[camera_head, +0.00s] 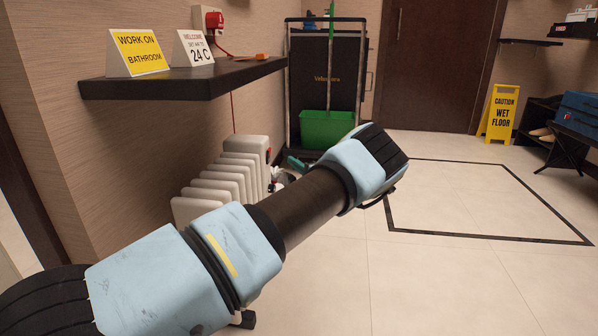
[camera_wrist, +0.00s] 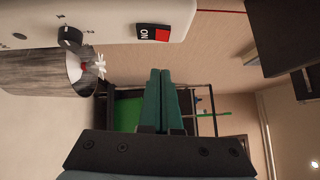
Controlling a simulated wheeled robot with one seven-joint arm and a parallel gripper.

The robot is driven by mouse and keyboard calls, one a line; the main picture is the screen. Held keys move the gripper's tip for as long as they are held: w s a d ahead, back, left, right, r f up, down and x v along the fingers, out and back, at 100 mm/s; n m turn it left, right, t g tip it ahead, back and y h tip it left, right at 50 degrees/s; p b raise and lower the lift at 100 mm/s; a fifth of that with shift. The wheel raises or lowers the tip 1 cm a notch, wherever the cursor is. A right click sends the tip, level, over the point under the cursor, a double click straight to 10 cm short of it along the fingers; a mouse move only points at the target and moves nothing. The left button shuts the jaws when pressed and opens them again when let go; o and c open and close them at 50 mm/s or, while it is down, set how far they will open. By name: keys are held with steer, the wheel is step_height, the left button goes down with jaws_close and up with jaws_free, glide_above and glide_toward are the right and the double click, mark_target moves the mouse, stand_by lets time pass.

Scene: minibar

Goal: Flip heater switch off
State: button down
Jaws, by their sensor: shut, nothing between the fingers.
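The heater (camera_head: 228,182) is a white ribbed radiator standing by the left wall, under the shelf; my arm covers part of it. In the wrist view, its white control panel (camera_wrist: 105,18) spans the upper left. The heater switch (camera_wrist: 153,34) is a small red and black rocker beside the word "ON". I cannot tell which side is pressed in. My gripper (camera_wrist: 161,71) is shut and empty, its green fingers side by side. In the picture, the fingertips are just below the switch, apart from it.
A dark knob (camera_wrist: 70,37) is on the panel. A bin (camera_wrist: 38,72) with white crumpled contents is beside it. The dark shelf (camera_head: 185,80) juts above the heater with signs on it. A cart with a green bucket (camera_head: 326,128) stands behind.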

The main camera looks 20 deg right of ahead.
mark_target(269, 156)
steer(key=w+a+b, duration=0.1)
steer(key=w+a, duration=0.3)
steer(key=w, duration=0.1)
steer(key=shift+w+a+r+b, duration=0.2)
steer(key=shift+r+b, duration=0.15)
steer(key=shift+r, duration=0.05)
